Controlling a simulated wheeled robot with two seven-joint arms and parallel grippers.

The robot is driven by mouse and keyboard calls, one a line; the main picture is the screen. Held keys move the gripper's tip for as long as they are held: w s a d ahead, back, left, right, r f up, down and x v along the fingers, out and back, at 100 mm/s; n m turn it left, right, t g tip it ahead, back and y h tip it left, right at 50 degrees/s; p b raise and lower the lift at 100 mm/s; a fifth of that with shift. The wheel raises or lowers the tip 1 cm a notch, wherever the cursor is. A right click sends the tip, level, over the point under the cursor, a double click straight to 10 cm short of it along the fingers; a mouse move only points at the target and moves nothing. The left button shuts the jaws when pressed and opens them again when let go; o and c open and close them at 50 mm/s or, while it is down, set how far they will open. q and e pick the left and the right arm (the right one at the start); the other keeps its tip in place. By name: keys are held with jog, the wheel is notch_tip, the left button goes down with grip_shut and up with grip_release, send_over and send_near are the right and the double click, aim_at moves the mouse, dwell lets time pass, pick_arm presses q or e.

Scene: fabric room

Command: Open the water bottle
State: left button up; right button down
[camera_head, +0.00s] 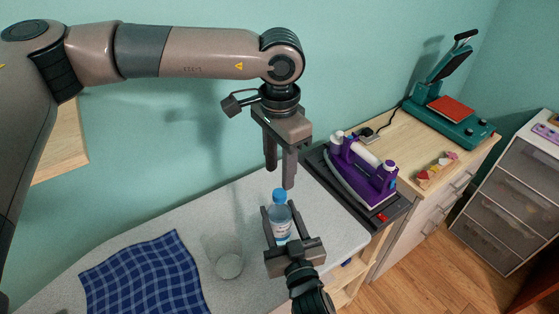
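A clear water bottle (281,224) with a pale label and a blue cap (279,195) stands upright on the light grey worktop (345,228). My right gripper (278,206) comes in from the bottom, with one finger on each side of the bottle's body; it looks closed on it. My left gripper (280,178) points down just above the cap. Its two fingers are apart with nothing between them, and it appears clear of the cap or only just reaching its top.
A clear glass (228,262) stands left of the bottle, and a blue checked cloth (145,275) lies farther left. A purple iron (362,172) rests on a dark stand at right. A wooden cabinet carries a green heat press (450,120).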

aim_at(279, 193)
pick_arm(q)
jog(key=shift+f, duration=3.1)
grip_shut()
jog(key=n, duration=1.3)
jog(key=shift+n, duration=0.3)
